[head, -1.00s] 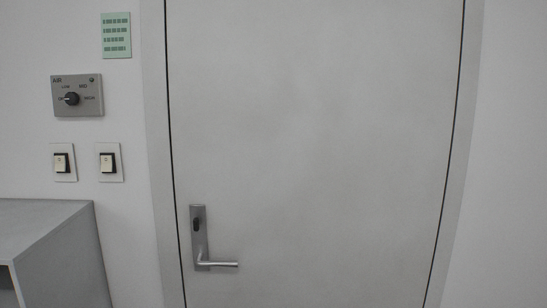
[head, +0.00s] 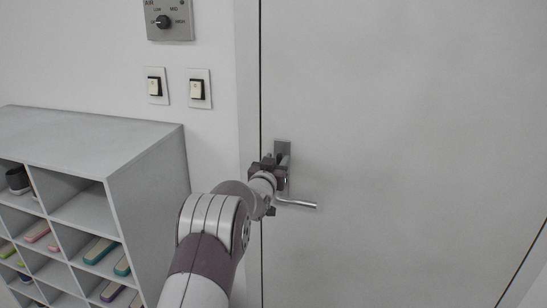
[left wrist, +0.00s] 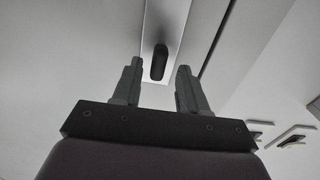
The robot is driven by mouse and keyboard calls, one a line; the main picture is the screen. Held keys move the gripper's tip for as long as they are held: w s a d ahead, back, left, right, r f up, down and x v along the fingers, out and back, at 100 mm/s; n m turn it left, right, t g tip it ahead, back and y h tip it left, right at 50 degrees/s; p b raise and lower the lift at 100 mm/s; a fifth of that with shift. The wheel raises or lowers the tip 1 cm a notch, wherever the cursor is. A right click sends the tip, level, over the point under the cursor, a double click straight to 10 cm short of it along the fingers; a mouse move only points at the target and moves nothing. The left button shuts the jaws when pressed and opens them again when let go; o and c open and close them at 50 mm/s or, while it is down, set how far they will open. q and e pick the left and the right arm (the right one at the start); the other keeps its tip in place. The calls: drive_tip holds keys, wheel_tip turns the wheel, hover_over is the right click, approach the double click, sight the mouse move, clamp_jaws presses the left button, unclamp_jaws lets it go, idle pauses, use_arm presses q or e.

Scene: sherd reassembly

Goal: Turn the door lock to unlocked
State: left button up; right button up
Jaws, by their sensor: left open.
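The grey door (head: 400,130) fills the right of the head view. Its metal lock plate (head: 283,146) shows above the lever handle (head: 298,204), which points right, about level. My left gripper (head: 269,166) is in front of the plate and hides the lock there. In the left wrist view my left gripper (left wrist: 157,76) is open and empty. The dark, rounded lock turn (left wrist: 159,62) lies between and just beyond its fingertips, lengthwise along the plate (left wrist: 165,15). I cannot tell whether a finger touches it. My right gripper is not in view.
A grey shelf unit (head: 110,145) with shoes in its compartments stands left of the door. Two light switches (head: 154,86) (head: 200,89) and an AIR dial panel (head: 168,20) are on the wall. The door right of the handle is clear.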

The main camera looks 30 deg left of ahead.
use_arm(q)
drive_tip(key=shift+w+d+f, duration=0.1)
drive_tip(key=shift+w+f, duration=0.05)
drive_tip(key=shift+w, duration=0.35)
clamp_jaws()
drive_tip(key=shift+f+m+b, duration=0.1)
drive_tip(key=shift+m+b, duration=0.4)
drive_tip(key=shift+b, duration=0.25)
drive_tip(key=m+b, duration=1.4)
drive_tip(key=b, duration=0.1)
drive_tip(key=shift+d+m, duration=0.15)
drive_tip(key=shift+m, duration=0.15)
drive_tip(key=shift+m+b, duration=0.85)
drive_tip(key=shift+m, duration=0.25)
drive_tip(key=shift+r, duration=0.2)
drive_tip(key=shift+s+m, duration=0.1)
drive_tip(key=shift+m, duration=0.2)
